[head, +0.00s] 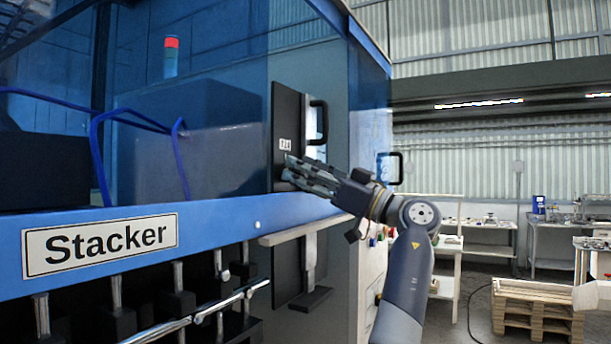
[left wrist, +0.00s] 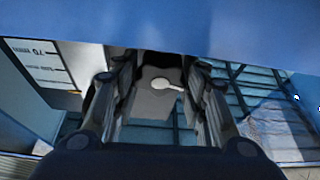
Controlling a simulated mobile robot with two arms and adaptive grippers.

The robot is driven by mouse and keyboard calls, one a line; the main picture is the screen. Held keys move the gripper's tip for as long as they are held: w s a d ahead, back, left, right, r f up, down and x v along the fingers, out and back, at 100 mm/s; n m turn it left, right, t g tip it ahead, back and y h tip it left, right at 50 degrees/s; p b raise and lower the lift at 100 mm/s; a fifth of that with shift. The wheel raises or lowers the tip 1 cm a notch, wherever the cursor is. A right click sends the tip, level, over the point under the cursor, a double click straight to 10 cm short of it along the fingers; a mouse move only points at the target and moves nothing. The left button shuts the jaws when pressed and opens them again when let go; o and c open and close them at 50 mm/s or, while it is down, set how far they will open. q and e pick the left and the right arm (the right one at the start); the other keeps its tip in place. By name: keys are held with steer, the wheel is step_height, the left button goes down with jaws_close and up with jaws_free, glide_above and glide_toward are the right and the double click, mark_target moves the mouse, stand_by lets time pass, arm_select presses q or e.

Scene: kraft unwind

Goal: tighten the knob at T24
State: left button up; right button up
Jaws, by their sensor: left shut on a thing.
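A small white label (head: 286,144), with blurred text that may read T24, is on a dark upright plate (head: 287,110) on the machine's front. My left gripper (head: 290,172) is at the plate just below the label, its fingers pointing left. The fingers hide whatever they hold in the head view. In the left wrist view, the two fingers stand on either side of a grey piece with a pale round part and short stem (left wrist: 163,84), which looks like the knob. My left gripper is shut on it. My right gripper is not in view.
A blue machine frame with a Stacker sign (head: 100,245) fills the left side. A black handle (head: 318,122) is just above my gripper, and a pale ledge (head: 305,230) is below it. Wooden pallets (head: 537,309) and benches stand at the right, with open floor between.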

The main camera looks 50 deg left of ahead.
arm_select(q)
steer(key=m+t+b, duration=0.1)
steer(key=m, duration=0.2)
steer(key=shift+m+t+y, duration=0.3)
steer(key=shift+m+t, duration=0.1)
steer(key=shift+r+m+t+b, duration=0.15)
steer(key=shift+m+t+b, duration=0.55)
steer(key=shift+m, duration=0.8)
steer(key=o, duration=1.1)
steer(key=shift+w, duration=0.1)
steer(key=w+d, duration=0.1)
steer(key=d, duration=0.4)
steer(key=w+d+f, duration=0.1)
steer(key=d, duration=0.5)
steer(key=w+d+f, duration=0.1)
steer(key=d, duration=0.4)
steer(key=shift+d, duration=0.3)
